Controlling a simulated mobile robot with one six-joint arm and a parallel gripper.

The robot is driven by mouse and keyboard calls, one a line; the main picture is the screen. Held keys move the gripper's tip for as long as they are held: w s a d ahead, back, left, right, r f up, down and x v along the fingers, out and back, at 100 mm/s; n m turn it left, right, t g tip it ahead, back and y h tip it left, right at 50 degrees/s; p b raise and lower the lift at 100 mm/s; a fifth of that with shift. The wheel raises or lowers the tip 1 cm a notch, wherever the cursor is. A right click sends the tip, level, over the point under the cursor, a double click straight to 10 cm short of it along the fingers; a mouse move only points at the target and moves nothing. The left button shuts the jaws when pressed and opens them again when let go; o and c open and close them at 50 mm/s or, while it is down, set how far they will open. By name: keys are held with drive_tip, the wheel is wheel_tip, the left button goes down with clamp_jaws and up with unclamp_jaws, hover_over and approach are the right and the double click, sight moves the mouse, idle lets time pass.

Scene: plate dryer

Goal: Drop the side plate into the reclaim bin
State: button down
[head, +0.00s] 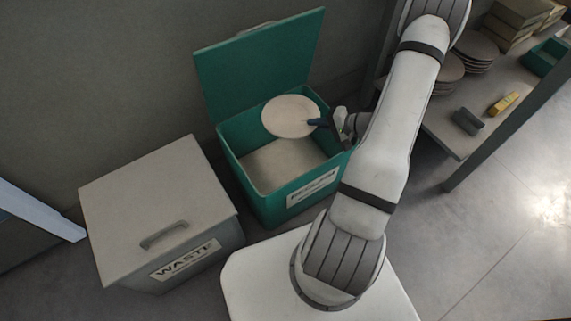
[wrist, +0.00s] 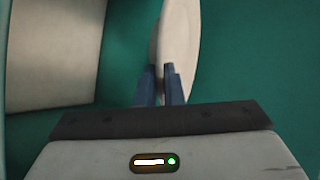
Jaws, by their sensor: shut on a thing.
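The side plate (head: 290,116) is pale and round, and my gripper (head: 318,122) is shut on its right edge. The plate is over the opening of the green reclaim bin (head: 277,210), toward its back, with no visible contact with the bin. The bin's lid (head: 262,66) stands open against the wall side. In the wrist view the plate (wrist: 180,40) shows nearly edge-on between the blue fingers of my gripper (wrist: 162,76). The bin's pale floor (wrist: 55,50) and green wall show beyond it.
A grey waste bin (head: 150,210) with a closed, handled lid stands left of the green bin. At the right a table (head: 450,130) holds stacked plates (head: 475,50), a yellow item (head: 503,103), a dark block (head: 467,121) and a green tray (head: 545,57).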

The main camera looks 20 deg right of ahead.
drive_tip(key=shift+d+f, duration=0.1)
drive_tip(key=shift+f, duration=0.3)
drive_tip(key=c, duration=1.5)
unclamp_jaws()
drive_tip(key=shift+p+v, duration=1.1)
drive_tip(key=shift+v, duration=2.8)
drive_tip(key=shift+r, duration=0.1)
